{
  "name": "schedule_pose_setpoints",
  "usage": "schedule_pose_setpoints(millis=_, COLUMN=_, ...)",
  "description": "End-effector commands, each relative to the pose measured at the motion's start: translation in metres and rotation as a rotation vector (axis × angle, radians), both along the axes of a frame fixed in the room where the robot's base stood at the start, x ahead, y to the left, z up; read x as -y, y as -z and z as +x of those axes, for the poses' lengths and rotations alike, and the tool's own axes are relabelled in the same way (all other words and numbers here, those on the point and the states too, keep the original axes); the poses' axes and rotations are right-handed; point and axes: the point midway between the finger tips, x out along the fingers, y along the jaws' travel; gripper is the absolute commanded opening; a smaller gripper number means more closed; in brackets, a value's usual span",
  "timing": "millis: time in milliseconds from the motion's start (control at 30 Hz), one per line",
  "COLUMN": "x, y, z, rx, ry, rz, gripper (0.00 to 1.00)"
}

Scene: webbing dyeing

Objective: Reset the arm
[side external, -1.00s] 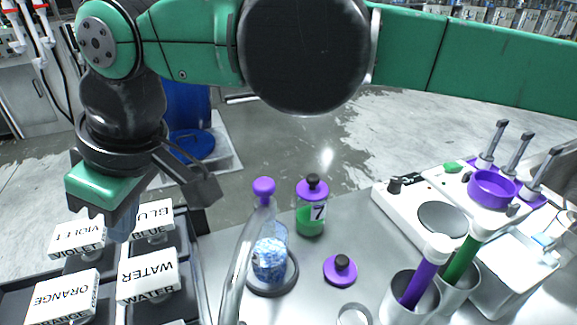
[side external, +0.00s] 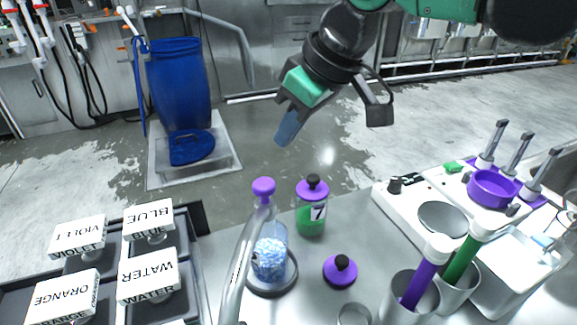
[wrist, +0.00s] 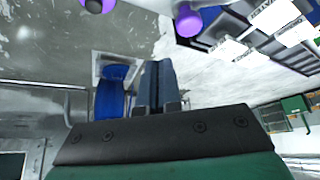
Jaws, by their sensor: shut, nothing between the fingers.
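My gripper (side external: 288,127) hangs in the air in the upper middle of the side view, above and behind the bench, with its blue fingers pointing down. Its fingers also show in the wrist view (wrist: 158,75), closed together with nothing between them. It is apart from everything on the bench.
At the left stands a tray (side external: 196,217) with blocks labelled VIOLET, BLUE, ORANGE and WATER. A purple-topped flask (side external: 270,250), a green jar marked 7 (side external: 311,222) and a purple lid (side external: 340,271) stand mid-bench. A white hotplate unit (side external: 410,200) is at the right. A blue barrel (side external: 180,85) stands behind.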

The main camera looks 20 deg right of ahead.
Motion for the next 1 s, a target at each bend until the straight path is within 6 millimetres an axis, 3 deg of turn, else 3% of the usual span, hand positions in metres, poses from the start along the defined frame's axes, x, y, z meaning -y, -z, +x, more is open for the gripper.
schedule_pose_setpoints(millis=33, x=0.032, y=0.005, z=-0.003, rx=0.012, ry=0.076, rz=0.006, gripper=0.00)
schedule_pose_setpoints(millis=200, x=0.120, y=0.032, z=-0.028, rx=0.058, ry=0.312, rz=0.029, gripper=0.00)
schedule_pose_setpoints(millis=300, x=0.157, y=0.052, z=-0.048, rx=0.083, ry=0.432, rz=0.038, gripper=0.00)
schedule_pose_setpoints(millis=400, x=0.183, y=0.071, z=-0.064, rx=0.104, ry=0.521, rz=0.043, gripper=0.00)
schedule_pose_setpoints(millis=600, x=0.202, y=0.089, z=-0.080, rx=0.123, ry=0.601, rz=0.046, gripper=0.00)
schedule_pose_setpoints(millis=1000, x=0.203, y=0.090, z=-0.080, rx=0.124, ry=0.603, rz=0.047, gripper=0.00)
